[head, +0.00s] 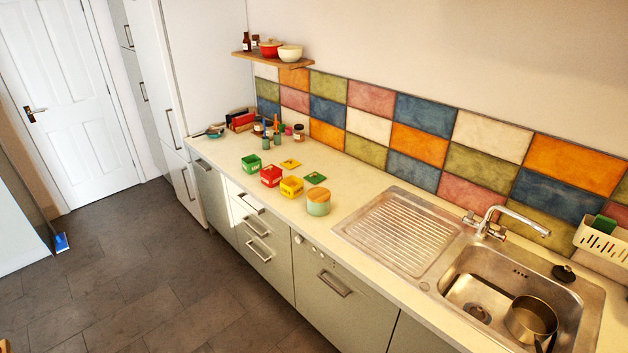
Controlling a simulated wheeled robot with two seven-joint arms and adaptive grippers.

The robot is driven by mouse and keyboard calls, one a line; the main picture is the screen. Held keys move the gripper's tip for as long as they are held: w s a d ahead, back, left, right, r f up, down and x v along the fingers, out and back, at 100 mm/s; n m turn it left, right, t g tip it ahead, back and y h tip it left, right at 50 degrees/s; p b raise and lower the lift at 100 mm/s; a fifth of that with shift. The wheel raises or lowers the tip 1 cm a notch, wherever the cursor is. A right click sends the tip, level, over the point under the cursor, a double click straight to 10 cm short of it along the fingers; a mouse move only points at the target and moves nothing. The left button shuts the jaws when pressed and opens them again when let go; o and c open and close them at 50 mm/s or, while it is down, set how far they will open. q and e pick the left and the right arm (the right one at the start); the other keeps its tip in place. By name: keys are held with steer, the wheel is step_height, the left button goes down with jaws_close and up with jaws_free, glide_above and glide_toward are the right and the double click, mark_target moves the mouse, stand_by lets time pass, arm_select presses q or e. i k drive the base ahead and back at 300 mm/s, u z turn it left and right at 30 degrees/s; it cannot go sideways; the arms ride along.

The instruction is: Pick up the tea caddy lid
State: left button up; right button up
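A row of small square tins stands on the pale countertop: a green one (252,164), a red one (270,176) and a yellow one (291,187). A flat yellow lid (291,163) and a flat green lid (315,178) lie on the counter behind them. A round green canister (318,207) with a wooden lid (318,194) on it stands at the right end of the row. I cannot tell which of these is the tea caddy. Neither of my grippers is in view.
A steel drainer (398,232) and a sink with a pot (530,318) lie to the right. Small jars (299,132) and books (241,121) stand farther left. A wooden shelf (290,62) hangs above. The tiled floor (150,290) before the cabinets is clear.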

mark_target(315, 178)
steer(key=u, duration=0.7)
steer(key=i, duration=1.4)
steer(key=u, duration=1.05)
steer(key=i, duration=3.7)
steer(key=z, duration=2.15)
